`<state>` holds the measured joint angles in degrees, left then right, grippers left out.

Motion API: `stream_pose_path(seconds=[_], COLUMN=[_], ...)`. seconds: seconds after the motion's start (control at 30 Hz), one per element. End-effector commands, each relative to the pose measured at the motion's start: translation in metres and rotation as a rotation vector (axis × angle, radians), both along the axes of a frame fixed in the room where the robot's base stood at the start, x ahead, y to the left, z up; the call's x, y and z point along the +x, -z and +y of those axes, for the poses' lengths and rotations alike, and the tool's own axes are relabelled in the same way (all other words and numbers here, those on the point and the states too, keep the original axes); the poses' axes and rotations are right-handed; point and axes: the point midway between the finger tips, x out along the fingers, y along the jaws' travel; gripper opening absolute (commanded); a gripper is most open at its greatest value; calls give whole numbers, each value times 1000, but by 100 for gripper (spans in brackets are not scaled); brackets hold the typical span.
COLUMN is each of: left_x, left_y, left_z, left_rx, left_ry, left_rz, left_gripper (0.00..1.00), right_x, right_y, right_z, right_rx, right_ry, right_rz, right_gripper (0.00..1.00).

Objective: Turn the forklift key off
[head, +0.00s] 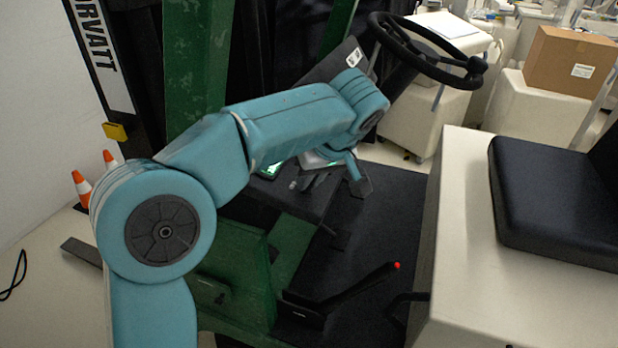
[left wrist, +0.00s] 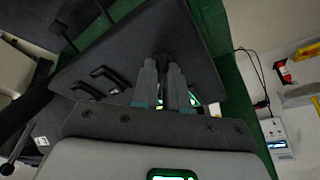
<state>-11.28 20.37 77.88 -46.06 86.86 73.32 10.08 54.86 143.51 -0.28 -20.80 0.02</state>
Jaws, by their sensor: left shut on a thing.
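The forklift key is not visible; the spot at my left fingertips hides it. My left gripper (head: 309,186) reaches down to the dark dashboard panel (head: 265,196), below the steering wheel. In the left wrist view, the two grey fingers of my left gripper (left wrist: 161,66) lie close together over the dark panel (left wrist: 203,42), near its middle. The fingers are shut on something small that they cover. I cannot tell which way the key is turned. My right gripper is not in view.
Black levers (left wrist: 104,76) stand beside my fingers in the left wrist view. The steering wheel (head: 428,58) is above and beyond, the seat (head: 555,195) to the right. A green post (head: 195,60) stands at left. A red-tipped lever (head: 365,281) rises low down.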

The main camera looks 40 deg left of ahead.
Motion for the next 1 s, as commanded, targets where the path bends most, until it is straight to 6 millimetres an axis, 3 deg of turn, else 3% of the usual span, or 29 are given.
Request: stream_pose_path(seconds=[0.6, 1.0], left_x=[4, 4], left_y=[-2, -2], left_z=[0, 0], left_rx=[28, 36], left_ry=[-540, -731], left_rz=[-118, -159], left_gripper=[0, 0], right_x=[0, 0], right_y=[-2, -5], right_z=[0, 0], right_rx=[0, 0], right_ry=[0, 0], right_rz=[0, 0], right_gripper=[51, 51])
